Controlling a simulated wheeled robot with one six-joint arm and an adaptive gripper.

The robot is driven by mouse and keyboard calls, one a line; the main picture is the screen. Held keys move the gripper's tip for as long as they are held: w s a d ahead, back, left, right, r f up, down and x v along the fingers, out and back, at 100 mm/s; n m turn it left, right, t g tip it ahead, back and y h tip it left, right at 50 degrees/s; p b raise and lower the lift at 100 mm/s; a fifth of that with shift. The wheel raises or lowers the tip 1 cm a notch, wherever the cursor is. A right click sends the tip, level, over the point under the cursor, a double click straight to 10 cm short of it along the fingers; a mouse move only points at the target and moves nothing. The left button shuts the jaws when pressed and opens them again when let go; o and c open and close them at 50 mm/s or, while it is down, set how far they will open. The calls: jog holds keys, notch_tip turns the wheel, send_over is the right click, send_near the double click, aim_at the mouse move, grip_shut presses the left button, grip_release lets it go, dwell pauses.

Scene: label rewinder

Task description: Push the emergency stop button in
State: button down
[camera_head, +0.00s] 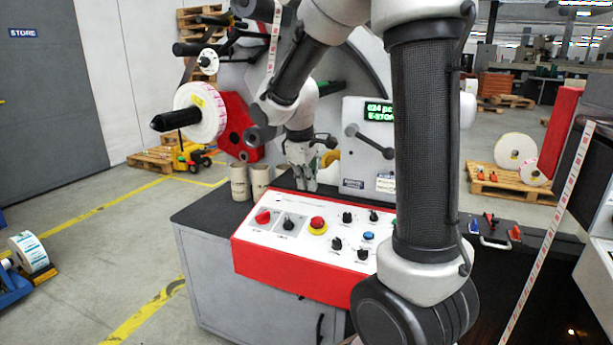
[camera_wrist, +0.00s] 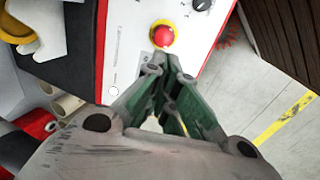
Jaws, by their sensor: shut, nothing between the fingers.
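The emergency stop button (camera_head: 317,222) is a red mushroom head on a yellow ring, on the white top of the red-fronted control panel (camera_head: 293,270). In the wrist view the red button (camera_wrist: 163,36) is just beyond my fingertips, near the top middle. My gripper (camera_head: 311,186) is shut and empty, pointing down behind the panel's back edge in the head view. In the wrist view my gripper (camera_wrist: 166,58) has its closed fingertips in line with the button. I cannot tell the exact gap. Whether the button is in or out is not clear.
A red knob (camera_head: 263,217) and a black knob (camera_head: 289,223) are left of the button. Several black knobs and a blue button (camera_head: 368,236) are to its right.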

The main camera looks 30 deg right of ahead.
jog(key=shift+v, duration=1.05)
jog(key=s+r+m+t+y, duration=0.1)
jog(key=s+r+m, duration=0.1)
jog(key=s, duration=0.9)
jog(key=s+a+r+m+t+y, duration=0.1)
jog(key=s+r+m, duration=0.2)
jog(key=s, duration=0.9)
jog(key=m, duration=0.2)
jog(key=shift+r+m, duration=0.25)
jog(key=shift+m, duration=0.05)
jog(key=shift+a, duration=0.1)
